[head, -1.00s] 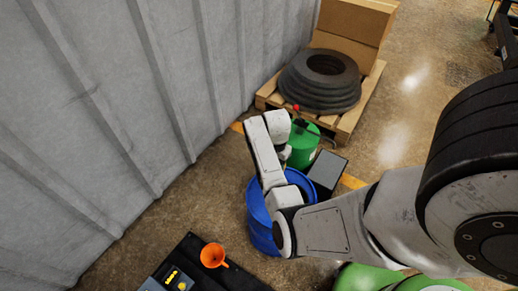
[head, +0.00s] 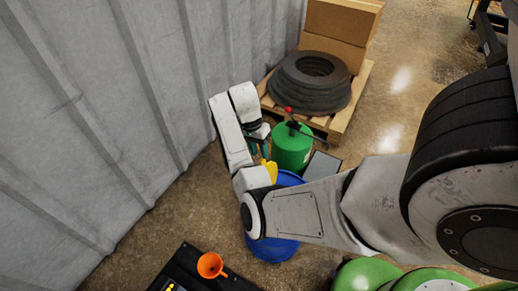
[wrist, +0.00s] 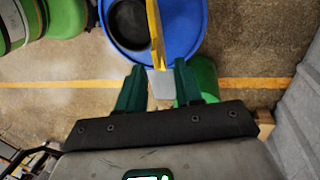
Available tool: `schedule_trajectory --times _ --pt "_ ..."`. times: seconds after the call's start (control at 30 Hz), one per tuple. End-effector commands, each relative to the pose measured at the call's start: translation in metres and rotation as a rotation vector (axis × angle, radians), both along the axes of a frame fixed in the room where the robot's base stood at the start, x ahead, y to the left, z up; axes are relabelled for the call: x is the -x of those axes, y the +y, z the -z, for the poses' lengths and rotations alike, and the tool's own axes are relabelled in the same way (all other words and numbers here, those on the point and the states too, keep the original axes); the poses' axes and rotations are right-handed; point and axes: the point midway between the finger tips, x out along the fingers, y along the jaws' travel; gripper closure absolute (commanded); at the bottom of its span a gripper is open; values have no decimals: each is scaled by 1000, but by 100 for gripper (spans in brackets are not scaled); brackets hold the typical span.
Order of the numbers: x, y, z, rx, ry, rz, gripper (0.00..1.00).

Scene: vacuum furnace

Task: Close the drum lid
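The blue drum (head: 275,248) stands on the floor, partly hidden behind my arm in the head view. In the wrist view the drum (wrist: 192,25) shows a dark round opening (wrist: 128,22) in its top. A yellow piece (wrist: 155,35), apparently the raised lid seen edge-on, stands up beside this opening. It also shows as a small yellow patch (head: 271,170) in the head view. My gripper (wrist: 159,68) is open, its green fingertips apart on either side of the yellow piece's near end. I cannot tell whether they touch it.
A green canister (head: 291,148) with a red-knobbed lever stands behind the drum. Beyond it are black rings (head: 312,80) on a pallet with boxes. A grey wall (head: 90,120) is close on the left. An orange funnel (head: 210,265) lies on a black mat at the front.

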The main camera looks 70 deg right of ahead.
Motion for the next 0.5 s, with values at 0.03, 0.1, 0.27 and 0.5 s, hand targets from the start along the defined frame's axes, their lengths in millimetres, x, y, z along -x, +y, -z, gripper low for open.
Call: schedule_trajectory --times 0.03,0.1,0.27,0.5 --pt "0 0 0 0 0 0 65" --pt "0 0 0 0 0 0 65" --pt "0 0 -1 7 3 -1 65" --pt "4 -1 -20 174 62 -22 65"
